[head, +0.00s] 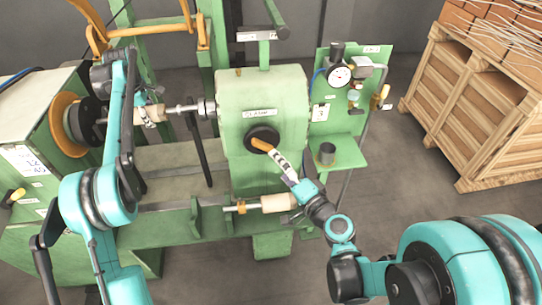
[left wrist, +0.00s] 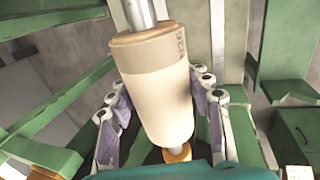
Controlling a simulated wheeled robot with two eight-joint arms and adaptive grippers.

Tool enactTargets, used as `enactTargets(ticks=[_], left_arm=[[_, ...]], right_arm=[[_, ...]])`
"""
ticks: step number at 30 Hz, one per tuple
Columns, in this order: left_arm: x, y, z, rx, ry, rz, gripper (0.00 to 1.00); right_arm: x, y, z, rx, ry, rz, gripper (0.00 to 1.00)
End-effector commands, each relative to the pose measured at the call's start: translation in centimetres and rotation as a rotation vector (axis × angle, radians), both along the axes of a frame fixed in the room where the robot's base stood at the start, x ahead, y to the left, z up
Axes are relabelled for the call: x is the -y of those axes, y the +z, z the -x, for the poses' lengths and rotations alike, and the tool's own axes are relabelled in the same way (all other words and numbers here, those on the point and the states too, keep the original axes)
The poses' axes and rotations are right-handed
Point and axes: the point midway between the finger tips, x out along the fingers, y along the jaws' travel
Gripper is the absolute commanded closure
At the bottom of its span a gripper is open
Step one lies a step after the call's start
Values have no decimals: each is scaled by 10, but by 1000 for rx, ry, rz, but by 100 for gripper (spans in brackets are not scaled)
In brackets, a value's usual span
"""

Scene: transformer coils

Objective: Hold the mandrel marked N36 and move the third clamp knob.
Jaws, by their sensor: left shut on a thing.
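A cream mandrel with a tan end (left wrist: 155,95) fills the middle of the left wrist view, on a metal shaft. Its dark mark is small and turned; it looks like N26 or N36. My left gripper (left wrist: 160,115) is shut around it, a finger on each side. In the head view the mandrel (head: 152,114) is partly hidden by my left gripper (head: 140,108). My right gripper (head: 276,156) is at an orange handle (head: 261,145) on a dark round hub (head: 262,134) on the green housing's front; its finger gap is not clear. I cannot tell which knob is third.
A second cream mandrel (head: 278,203) lies low on the green machine (head: 262,88). A green panel (head: 372,108) with a gauge (head: 339,75) and a shelf holding a dark cup (head: 326,153) stands right of it. Wooden crates (head: 480,120) are far right.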

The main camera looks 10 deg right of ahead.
Motion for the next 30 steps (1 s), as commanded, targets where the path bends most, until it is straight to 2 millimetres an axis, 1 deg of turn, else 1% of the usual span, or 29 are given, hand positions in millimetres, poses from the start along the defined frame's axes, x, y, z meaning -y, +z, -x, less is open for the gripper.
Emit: enactTargets(ticks=[1, 3, 6, 19, 22, 25, 30], left_arm=[[4, 1, 0, 0, -3, 4, 100], [3, 1, 0, 1, -3, 4, 100], [3, 1, 0, 1, -3, 4, 100], [2, 1, 0, 1, -2, 4, 100], [2, 1, 0, 1, -2, 3, 100], [2, 1, 0, 1, -2, 3, 100], [2, 1, 0, 1, -1, 3, 100]], right_arm=[[4, 1, 7, -1, -2, -1, 10], [6, 2, 14, 1, -2, 0, 10], [8, 3, 20, 0, 0, 0, 10], [6, 2, 20, -5, 2, 21, 10], [3, 1, 20, -21, 5, 86, 10], [-1, 0, 19, -36, 6, 195, 10], [-6, 9, 20, -35, 5, 392, 10]])
